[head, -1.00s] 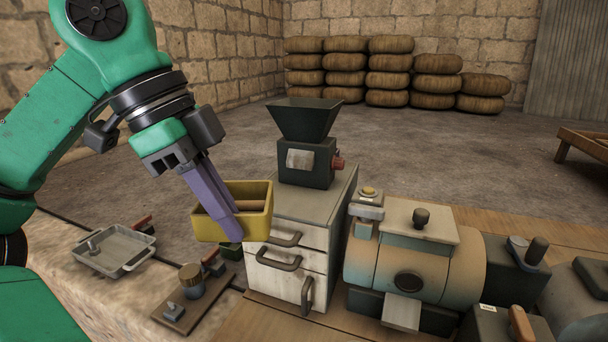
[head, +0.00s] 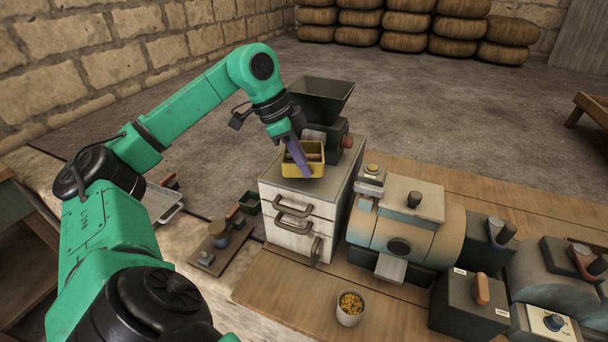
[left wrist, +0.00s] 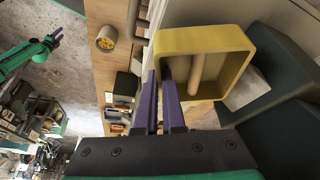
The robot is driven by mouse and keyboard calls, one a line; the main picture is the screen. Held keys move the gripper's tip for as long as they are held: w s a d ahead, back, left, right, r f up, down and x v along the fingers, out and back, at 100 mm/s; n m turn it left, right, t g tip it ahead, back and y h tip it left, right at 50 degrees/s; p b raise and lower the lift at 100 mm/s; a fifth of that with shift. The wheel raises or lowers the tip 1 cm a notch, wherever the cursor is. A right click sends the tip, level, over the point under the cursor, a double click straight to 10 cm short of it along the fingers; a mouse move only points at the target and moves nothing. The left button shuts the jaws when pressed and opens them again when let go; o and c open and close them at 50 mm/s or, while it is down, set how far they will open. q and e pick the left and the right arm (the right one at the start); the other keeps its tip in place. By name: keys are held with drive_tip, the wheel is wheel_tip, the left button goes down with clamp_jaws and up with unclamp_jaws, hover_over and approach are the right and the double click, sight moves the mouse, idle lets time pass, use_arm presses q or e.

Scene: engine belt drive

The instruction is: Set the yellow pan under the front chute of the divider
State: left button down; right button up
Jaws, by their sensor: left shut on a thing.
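The yellow pan (head: 289,170) is a small open box with a brown bar across its inside. It is over the cabinet's top, in front of a black machine with a hopper (head: 321,98), which looks like the divider. I cannot tell whether the pan touches the cabinet top. My left gripper (head: 302,168) is shut on the pan's near wall with its purple fingers. In the left wrist view the pan (left wrist: 192,40) lies beyond the fingertips (left wrist: 160,82), beside the dark machine body (left wrist: 282,75). The arm and pan partly hide the machine's pale front chute (head: 313,133).
The white drawer cabinet (head: 296,208) stands left of a cream drum machine (head: 430,232). A cup of yellow bits (head: 349,308) stands on the wooden bench front. A grey tray (head: 160,202) and a small brown-capped device (head: 219,236) lie left. Bare cabinet top remains near the pan.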

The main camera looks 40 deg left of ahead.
use_arm(q)
wheel_tip(320, 180, down, 3)
drive_tip(key=shift+r+b, duration=0.15)
drive_tip(key=shift+b, duration=0.6)
drive_tip(key=shift+w+a+f+p, duration=0.1)
drive_tip(key=shift+w+f+p, duration=0.1)
drive_tip(key=shift+p, duration=0.1)
drive_tip(key=shift+f, duration=0.2)
drive_tip(key=c, duration=1)
unclamp_jaws()
drive_tip(key=shift+r, duration=0.1)
drive_tip(key=shift+r, duration=0.4)
drive_tip(key=p+v, duration=0.4)
drive_tip(key=v, duration=0.7)
drive_tip(key=shift+s+a+r, duration=0.15)
drive_tip(key=shift+s+r, duration=0.1)
drive_tip(key=shift+f, duration=0.1)
